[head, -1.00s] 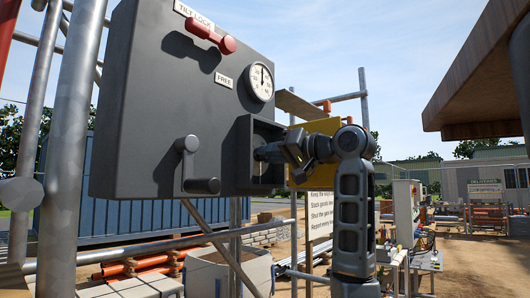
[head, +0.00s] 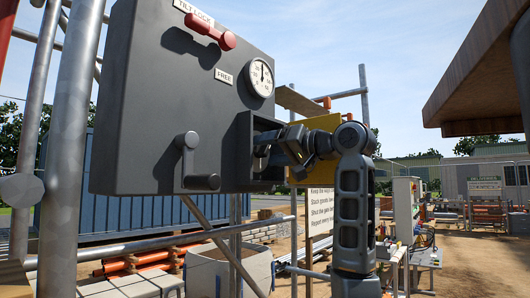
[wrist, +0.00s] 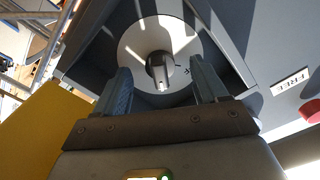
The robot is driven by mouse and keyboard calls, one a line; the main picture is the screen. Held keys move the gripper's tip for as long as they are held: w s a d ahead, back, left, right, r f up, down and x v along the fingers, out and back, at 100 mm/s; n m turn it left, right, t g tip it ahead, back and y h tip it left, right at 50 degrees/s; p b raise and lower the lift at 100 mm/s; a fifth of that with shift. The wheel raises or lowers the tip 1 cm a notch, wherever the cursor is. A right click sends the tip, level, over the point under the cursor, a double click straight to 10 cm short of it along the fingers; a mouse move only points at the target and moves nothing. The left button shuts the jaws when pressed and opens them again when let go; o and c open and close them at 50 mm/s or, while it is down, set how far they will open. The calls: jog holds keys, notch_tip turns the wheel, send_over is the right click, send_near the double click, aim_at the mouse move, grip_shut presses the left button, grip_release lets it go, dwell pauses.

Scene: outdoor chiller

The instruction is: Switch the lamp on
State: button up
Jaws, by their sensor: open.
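No lamp can be made out in either view. A dark grey control box (head: 150,100) stands close in front of me. My gripper (head: 262,150) reaches into a square recess (head: 246,128) on the box's right side. In the wrist view my gripper (wrist: 160,88) is open, with one finger on each side of a small dark rotary knob (wrist: 161,70). The knob sits on a pale round plate (wrist: 135,45) with small marks beside it. The fingers look apart from the knob, and nothing is held. The head view hides the knob.
The box also carries a red tilt-lock lever (head: 210,32), a round gauge (head: 259,78), a FREE label (head: 224,78) and a dark crank handle (head: 190,162). The recess walls stand close around my gripper. A yellow panel (head: 324,140) is just behind my wrist.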

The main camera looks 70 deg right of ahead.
jog(key=v, duration=0.7)
jog(key=shift+w, duration=0.1)
dwell(0.4)
